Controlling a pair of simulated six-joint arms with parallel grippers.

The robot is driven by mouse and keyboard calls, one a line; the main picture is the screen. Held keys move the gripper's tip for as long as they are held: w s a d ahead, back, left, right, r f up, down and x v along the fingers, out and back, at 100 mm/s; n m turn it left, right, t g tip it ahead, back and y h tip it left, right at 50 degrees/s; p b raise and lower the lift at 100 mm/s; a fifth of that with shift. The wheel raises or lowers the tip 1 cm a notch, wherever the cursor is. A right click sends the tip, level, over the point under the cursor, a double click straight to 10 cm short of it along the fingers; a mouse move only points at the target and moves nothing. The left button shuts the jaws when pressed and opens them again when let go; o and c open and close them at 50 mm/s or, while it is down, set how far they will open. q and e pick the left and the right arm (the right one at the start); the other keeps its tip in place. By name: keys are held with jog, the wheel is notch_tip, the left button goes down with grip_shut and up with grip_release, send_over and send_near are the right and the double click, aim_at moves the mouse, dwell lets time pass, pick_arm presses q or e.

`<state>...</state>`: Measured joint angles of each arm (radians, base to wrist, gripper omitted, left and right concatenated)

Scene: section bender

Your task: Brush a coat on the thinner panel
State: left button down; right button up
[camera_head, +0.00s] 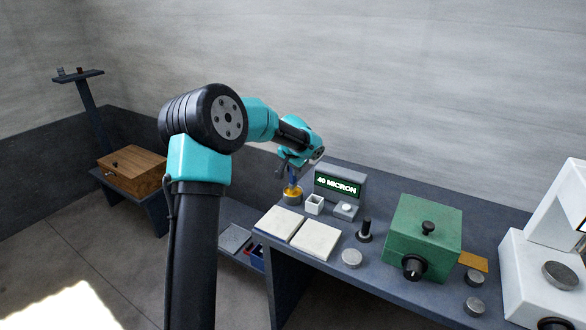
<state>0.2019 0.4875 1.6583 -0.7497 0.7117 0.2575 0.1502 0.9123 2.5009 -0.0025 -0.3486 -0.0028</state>
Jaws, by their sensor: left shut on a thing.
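Two pale flat panels lie side by side on the bench, a left panel (279,222) and a right panel (316,240). I cannot tell from here which is thinner. My left gripper (291,178) is behind the panels, pointing down, shut on a small blue thing (292,187) that looks like a brush handle. A grey gauge (350,188) with a display reading "40 MICRON" stands to the right. My right gripper is not in view.
A black knob (365,230), a round pale disc (352,258), a green box (422,237) and a white machine (545,250) stand rightward. A wooden box (132,170) is far left.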

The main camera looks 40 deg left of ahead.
pick_arm(q)
jog(key=shift+r, duration=0.1)
dwell(0.4)
jog(key=shift+r, duration=3.4)
jog(key=s+d, duration=0.4)
jog(key=d, duration=1)
jog(key=s+d+r, duration=0.1)
jog(key=s+d, duration=0.4)
jog(key=d, duration=1)
